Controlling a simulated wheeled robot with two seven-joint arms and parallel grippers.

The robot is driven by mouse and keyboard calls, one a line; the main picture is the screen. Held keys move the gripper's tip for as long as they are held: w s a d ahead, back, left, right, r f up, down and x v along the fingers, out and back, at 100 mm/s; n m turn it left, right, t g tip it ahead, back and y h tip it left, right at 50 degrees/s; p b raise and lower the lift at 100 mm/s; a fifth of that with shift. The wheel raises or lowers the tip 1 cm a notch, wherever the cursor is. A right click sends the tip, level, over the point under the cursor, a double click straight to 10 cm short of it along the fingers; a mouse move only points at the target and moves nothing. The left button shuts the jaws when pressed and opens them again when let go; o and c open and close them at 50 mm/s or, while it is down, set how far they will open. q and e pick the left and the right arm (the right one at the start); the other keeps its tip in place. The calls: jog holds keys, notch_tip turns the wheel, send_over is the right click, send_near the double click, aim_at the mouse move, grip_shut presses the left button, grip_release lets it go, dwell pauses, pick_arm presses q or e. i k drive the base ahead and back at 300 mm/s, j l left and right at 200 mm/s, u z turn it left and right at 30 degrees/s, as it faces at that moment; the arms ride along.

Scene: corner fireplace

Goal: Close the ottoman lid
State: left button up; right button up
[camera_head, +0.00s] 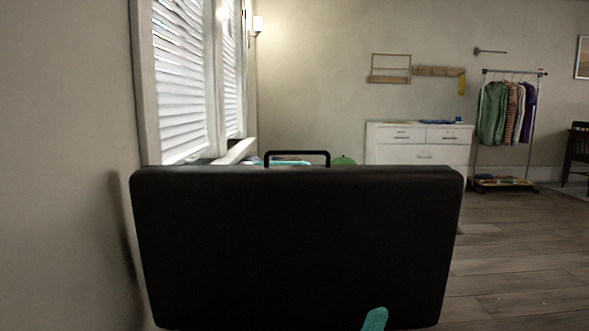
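The ottoman lid (295,240) is a large black padded panel. It stands nearly upright and fills the middle of the head view, with its broad face toward me. A thin black handle (297,153) shows above its top edge. The ottoman's body cannot be made out; the lower part is cut off by the picture's bottom edge. A small rounded teal piece (375,320) shows in front of the lid at the bottom; I cannot tell what it belongs to. Neither of my grippers is in view.
A wall (60,180) and a window with blinds (182,80) run close along the left. Open wooden floor (525,265) lies to the right. A white dresser (417,143) and a clothes rack (508,120) stand at the back. Items behind the lid are partly hidden.

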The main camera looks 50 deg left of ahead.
aim_at(266, 248)
jog(key=u, duration=0.4)
jog(key=l+u, duration=0.1)
jog(key=u, duration=0.3)
jog(key=l+u, duration=0.1)
jog(key=u, duration=0.7)
